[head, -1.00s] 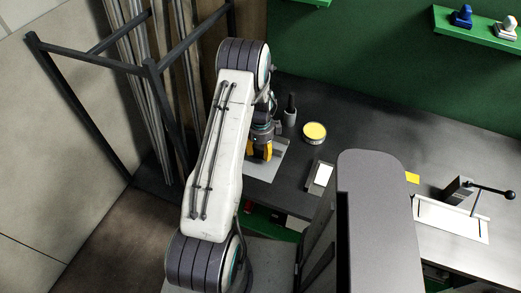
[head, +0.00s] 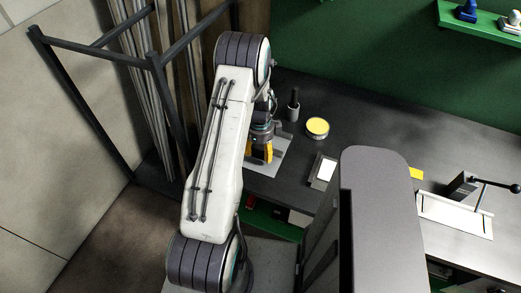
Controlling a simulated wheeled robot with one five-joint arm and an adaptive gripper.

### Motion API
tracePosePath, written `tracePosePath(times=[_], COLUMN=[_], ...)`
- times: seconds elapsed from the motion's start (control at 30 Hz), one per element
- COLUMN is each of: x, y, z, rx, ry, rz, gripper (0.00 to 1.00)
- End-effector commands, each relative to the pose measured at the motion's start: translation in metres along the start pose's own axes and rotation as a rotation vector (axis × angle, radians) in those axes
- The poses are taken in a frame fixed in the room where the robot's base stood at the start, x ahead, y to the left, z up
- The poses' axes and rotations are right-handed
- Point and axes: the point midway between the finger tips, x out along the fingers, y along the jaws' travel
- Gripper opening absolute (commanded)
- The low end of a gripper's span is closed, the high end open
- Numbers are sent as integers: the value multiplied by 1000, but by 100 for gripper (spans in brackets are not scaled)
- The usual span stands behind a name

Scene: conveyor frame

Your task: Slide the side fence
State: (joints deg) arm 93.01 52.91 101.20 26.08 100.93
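My gripper (head: 261,154), with yellow fingers, points down over a light grey plate (head: 262,170) on the dark workbench, left of the picture's middle. My white arm hides part of the plate and of the gripper. The fingers overlap the plate in the picture; whether they touch anything is too small to tell. I cannot make out the gap between the fingers. A side fence cannot be picked out with certainty. A pale plate (head: 457,217) with a dark block and a ball-ended lever (head: 497,184) stands at the right of the bench.
A yellow-topped round tin (head: 317,127) and a dark cylindrical holder (head: 293,108) stand beyond the gripper. A framed white card (head: 324,171) lies to its right. A dark metal rack (head: 97,53) with long bars stands at left. The bench's back right is clear.

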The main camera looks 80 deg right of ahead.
Motion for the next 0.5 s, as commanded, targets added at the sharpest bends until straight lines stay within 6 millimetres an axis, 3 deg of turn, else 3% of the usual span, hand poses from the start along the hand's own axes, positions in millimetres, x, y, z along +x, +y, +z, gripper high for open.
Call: tracePosePath(times=[0.17,0.5], x=[0,-4], y=[-1,-2], z=[0,0], rx=[0,0], ry=[0,-1], rz=[-2,-4], gripper=[73,74])
